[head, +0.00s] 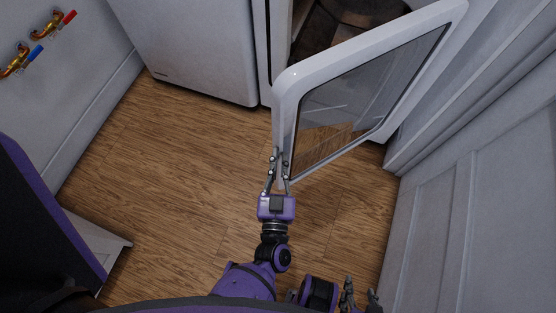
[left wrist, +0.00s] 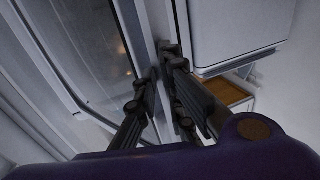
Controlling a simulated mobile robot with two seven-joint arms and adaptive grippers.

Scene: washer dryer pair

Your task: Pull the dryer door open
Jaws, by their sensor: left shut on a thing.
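The dryer door (head: 283,92) has a white frame around a dark glass pane and stands swung out from the dryer. Part of the dark drum opening (head: 345,25) shows behind it. My left gripper (head: 279,153) is at the door's free edge, one finger on each side, and shut on it. In the left wrist view, the fingers (left wrist: 162,62) close on the white edge beside the glass of the door (left wrist: 130,35). My right gripper (head: 360,291) is low in the head view, empty, its fingers apart, away from the door.
A white appliance (head: 190,50) stands left of the dryer. Red and blue taps (head: 45,35) are on the left wall. A grey panelled wall (head: 455,190) is close on the right. The wooden floor (head: 170,170) is clear left of my left arm.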

